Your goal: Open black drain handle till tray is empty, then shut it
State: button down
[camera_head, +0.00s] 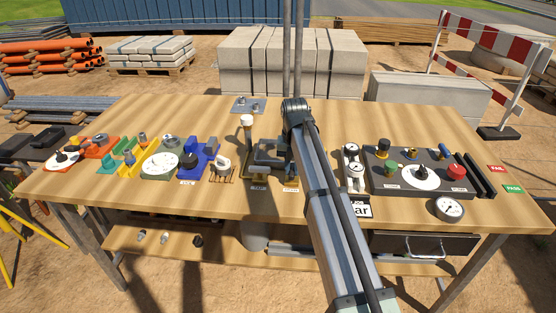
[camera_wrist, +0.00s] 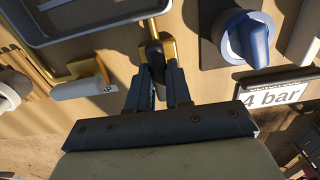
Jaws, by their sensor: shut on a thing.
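In the wrist view my gripper (camera_wrist: 158,80) is shut on the black drain handle (camera_wrist: 154,50), at a brass valve (camera_wrist: 152,27) below the tray. The fingers hide part of the handle. The grey tray (camera_wrist: 100,29) shows only its near corner at the top of the wrist view, so I cannot tell how much liquid is in it. In the head view my arm crosses the middle of the bench and hides the gripper and the handle.
A second brass valve with a pale grey handle (camera_wrist: 85,88) sits left of my gripper. A blue knob (camera_wrist: 247,38) and a "4 bar" label (camera_wrist: 275,97) are at the right. The wooden bench (camera_head: 130,200) carries several fixtures on both sides. Its front strip is mostly clear.

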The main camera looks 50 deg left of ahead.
aim_at(292, 169)
dwell(0.7)
jog(key=m, duration=0.4)
jog(key=shift+m, duration=0.4)
jog(key=m, duration=0.9)
jog(key=shift+m, duration=0.4)
jog(key=m, duration=0.3)
jog(key=shift+m, duration=0.3)
jog(key=shift+c, duration=2.4)
grip_release()
jog(key=shift+r, duration=3.5)
